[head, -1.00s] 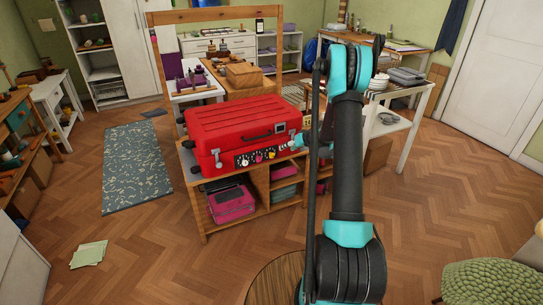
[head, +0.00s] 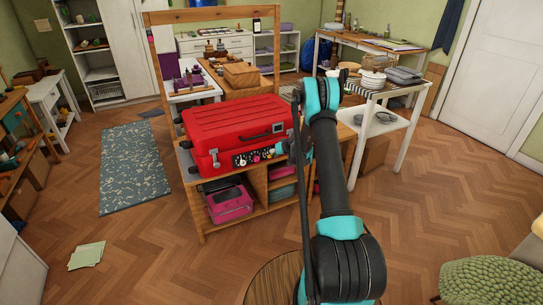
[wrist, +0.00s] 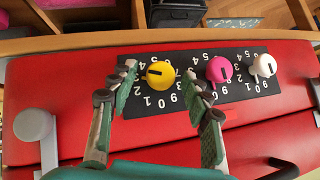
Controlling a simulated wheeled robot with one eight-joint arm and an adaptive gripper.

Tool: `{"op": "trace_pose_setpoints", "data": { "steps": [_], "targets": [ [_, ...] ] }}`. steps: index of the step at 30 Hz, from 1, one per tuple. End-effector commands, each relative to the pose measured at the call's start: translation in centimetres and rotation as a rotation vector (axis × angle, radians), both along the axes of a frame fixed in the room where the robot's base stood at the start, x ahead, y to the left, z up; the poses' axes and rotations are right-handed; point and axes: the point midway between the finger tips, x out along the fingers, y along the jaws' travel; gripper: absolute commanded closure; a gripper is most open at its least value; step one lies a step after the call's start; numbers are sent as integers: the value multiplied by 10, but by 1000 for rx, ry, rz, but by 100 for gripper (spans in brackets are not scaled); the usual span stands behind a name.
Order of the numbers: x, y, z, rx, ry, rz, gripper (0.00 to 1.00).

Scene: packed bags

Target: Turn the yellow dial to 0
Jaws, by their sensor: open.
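The yellow dial (wrist: 160,75) is on a black number panel on the red suitcase. It has a dark pointer mark toward the left in the wrist view; the digit it points at is hard to read. My gripper (wrist: 161,84) is open, with one finger on each side of the yellow dial; I cannot tell whether either finger touches it. The pink dial (wrist: 219,69) and the white dial (wrist: 264,66) sit to its right. In the head view the red suitcase (head: 235,121) lies on a wooden shelf unit, and my arm hides much of my gripper.
Silver latches flank the panel, one with a grey round end (wrist: 33,125) at left in the wrist view. The wooden shelf unit (head: 247,206) holds a pink case (head: 230,203) below. A white side table (head: 385,120) with dishes stands to the right.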

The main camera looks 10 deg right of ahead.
Motion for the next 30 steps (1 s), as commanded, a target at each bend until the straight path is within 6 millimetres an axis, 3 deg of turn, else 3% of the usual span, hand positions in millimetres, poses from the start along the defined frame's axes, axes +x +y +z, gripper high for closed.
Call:
{"op": "trace_pose_setpoints", "data": {
  "steps": [6,18,30],
  "targets": [
    [0,0,0,0,0,0,51],
    [0,0,0,0,0,0,100],
    [-1,3,0,-80,-27,2,100]
  ]
}}
